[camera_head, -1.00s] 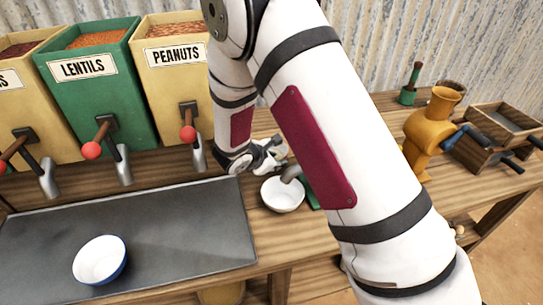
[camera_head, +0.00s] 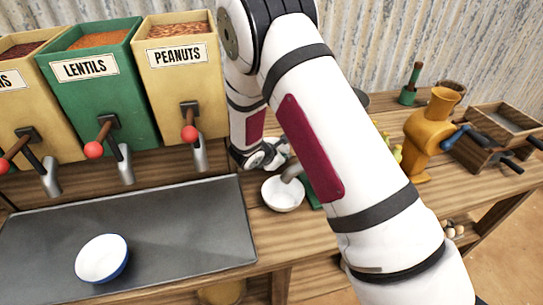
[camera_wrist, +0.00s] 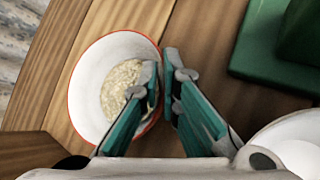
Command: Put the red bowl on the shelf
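The red bowl (camera_wrist: 85,77), white inside with a red rim and holding pale grain, shows in the wrist view. My gripper (camera_wrist: 161,78) has its fingertips close together at the bowl's right rim, left finger inside the bowl and right finger outside. It looks shut on the rim. The bowl appears upright over the wooden surface; whether it touches the wood I cannot tell. In the head view my gripper (camera_head: 277,152) is partly hidden by my arm, and the red bowl cannot be made out. No shelf can be clearly identified.
A white bowl (camera_head: 283,194) stands near my gripper, and a blue-and-white bowl (camera_head: 102,258) on the grey mat (camera_head: 180,225). Dispensers (camera_head: 95,80) line the back left. An orange grinder (camera_head: 430,135) and a wooden box (camera_head: 497,137) stand right. A green object (camera_wrist: 282,45) lies nearby.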

